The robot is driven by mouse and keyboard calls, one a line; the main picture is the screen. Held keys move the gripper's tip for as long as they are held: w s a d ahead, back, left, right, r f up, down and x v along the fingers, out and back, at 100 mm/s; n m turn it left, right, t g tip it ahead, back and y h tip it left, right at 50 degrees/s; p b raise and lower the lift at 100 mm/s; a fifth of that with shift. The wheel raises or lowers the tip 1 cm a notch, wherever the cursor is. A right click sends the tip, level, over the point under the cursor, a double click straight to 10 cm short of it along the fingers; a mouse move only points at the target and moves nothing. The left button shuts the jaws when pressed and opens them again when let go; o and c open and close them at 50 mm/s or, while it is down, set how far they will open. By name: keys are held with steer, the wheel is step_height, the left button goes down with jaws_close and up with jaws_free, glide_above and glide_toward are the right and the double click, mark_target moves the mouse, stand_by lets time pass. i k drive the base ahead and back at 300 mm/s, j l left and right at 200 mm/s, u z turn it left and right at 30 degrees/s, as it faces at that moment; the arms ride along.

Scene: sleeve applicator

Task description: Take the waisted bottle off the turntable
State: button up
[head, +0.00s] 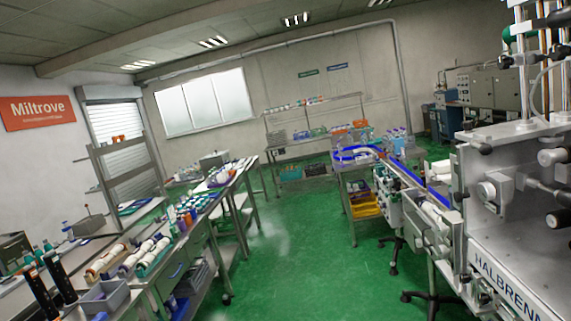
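No waisted bottle can be made out at this distance. A round, blue-edged surface (357,160) at the far end of the conveyor may be the turntable, but I cannot tell for sure. Small items stand around it, too small to identify. My gripper does not show in this view.
A long bench (172,262) with bottles and label rolls runs along the left. A large steel machine (515,215) with a conveyor (410,175) fills the right. A wheeled stool base (430,298) stands beside it. The green floor (295,245) between them is clear. Shelving (325,108) stands at the back.

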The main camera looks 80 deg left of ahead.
mark_target(340, 148)
steer(key=u, duration=2.05)
steer(key=i+j+u, duration=0.1)
steer(key=i+u, duration=0.25)
steer(key=i, duration=7.75)
steer(key=i+z, duration=1.1)
steer(key=z, duration=0.25)
steer(key=i+z, duration=0.15)
steer(key=z, duration=0.3)
steer(key=i+j+z, duration=0.15)
steer(key=z, duration=0.3)
steer(key=i+j+z, duration=0.15)
steer(key=z, duration=0.3)
steer(key=k+j, duration=0.05)
steer(key=j, duration=0.05)
